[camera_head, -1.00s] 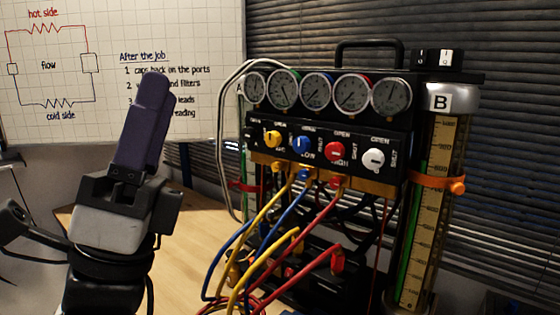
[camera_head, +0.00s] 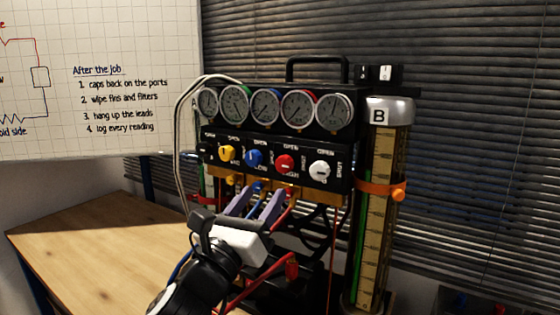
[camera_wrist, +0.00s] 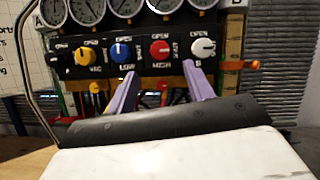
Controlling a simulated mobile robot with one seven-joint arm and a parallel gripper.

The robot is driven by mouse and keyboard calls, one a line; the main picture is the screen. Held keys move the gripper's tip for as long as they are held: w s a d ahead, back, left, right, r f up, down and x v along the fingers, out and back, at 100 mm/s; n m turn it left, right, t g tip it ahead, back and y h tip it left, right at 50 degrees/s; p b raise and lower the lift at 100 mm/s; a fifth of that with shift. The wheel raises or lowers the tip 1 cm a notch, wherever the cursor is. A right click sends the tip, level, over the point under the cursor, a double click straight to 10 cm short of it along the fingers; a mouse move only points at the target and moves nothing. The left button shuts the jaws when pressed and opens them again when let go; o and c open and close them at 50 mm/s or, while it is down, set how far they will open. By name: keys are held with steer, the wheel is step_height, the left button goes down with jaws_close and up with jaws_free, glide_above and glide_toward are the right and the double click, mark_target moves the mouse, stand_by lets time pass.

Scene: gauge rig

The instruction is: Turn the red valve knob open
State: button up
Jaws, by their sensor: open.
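The red valve knob (camera_head: 285,163) is on the black front panel of the gauge rig, between the blue knob (camera_head: 254,158) and the white knob (camera_head: 320,170). The red knob also shows in the wrist view (camera_wrist: 160,50), above and between my fingertips. My gripper (camera_head: 256,203) is open and empty, its two purple fingers apart, in front of the rig and a little below the knob row. The fingers touch no knob that I can see. They cover part of the brass manifold and hoses below the panel.
A yellow knob (camera_head: 227,153) is further left on the panel. Several gauges (camera_head: 266,106) sit above the knobs. Red hoses (camera_head: 262,285) hang below, close to my arm. A clear cylinder marked B (camera_head: 383,200) stands at the right. The wooden table (camera_head: 90,245) is clear at the left.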

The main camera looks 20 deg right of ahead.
mark_target(282, 167)
steer(key=p+x, duration=0.3)
steer(key=x, duration=0.4)
steer(key=shift+s+r, duration=0.1)
steer(key=shift+r, duration=0.1)
steer(key=shift+w+d+r+p, duration=0.1)
steer(key=shift+w+d+p, duration=0.2)
steer(key=shift+w+d, duration=0.25)
steer(key=c, duration=1)
